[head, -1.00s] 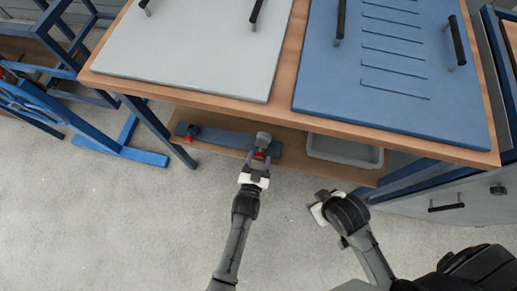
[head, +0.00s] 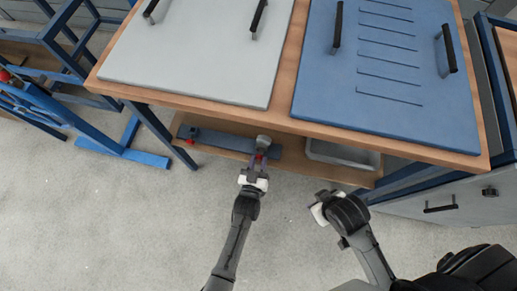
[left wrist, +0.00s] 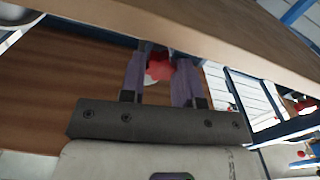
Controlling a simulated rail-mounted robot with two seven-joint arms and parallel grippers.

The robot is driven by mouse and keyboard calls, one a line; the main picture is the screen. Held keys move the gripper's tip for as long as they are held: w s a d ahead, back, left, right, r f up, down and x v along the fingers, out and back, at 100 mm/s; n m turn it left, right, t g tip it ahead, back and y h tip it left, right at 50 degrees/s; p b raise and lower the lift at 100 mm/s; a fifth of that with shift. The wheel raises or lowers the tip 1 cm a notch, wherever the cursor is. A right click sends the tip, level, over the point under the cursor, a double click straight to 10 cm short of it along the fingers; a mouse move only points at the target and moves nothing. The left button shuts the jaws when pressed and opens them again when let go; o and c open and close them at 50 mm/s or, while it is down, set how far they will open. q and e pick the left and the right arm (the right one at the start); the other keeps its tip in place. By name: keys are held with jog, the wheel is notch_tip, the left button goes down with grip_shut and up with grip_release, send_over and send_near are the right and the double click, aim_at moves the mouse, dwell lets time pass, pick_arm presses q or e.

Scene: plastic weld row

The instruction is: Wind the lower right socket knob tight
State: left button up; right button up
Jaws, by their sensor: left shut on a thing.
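The lower right socket (head: 263,141) is a grey round fitting at the right end of a blue-grey board (head: 225,140) on the bench's lower shelf. Its red knob (left wrist: 158,69) shows between the two purple fingers of my left gripper (left wrist: 160,78) in the left wrist view. My left gripper (head: 258,160) is shut on this knob, its fingers hiding most of it in the head view. The knob's seating in the socket is hidden. My right gripper (head: 318,211) hangs over the floor in front of the bench, away from the board; its fingers are unclear.
A second fitting with a red knob (head: 191,141) is at the board's left end. A grey tray (head: 343,154) sits right of the board on the shelf. The wooden tabletop (head: 285,111) overhangs the shelf. Blue frames (head: 115,150) stand at left; the floor in front is clear.

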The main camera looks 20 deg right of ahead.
pick_arm(q)
jog(key=shift+n, duration=0.9)
jog(key=o, duration=0.9)
jog(key=shift+o, duration=0.2)
jog(key=shift+s+a+r+p, duration=0.1)
jog(key=shift+s+a+p, duration=0.2)
jog(key=shift+p, duration=0.2)
jog(key=p+v, duration=0.5)
jog(key=v, duration=0.8)
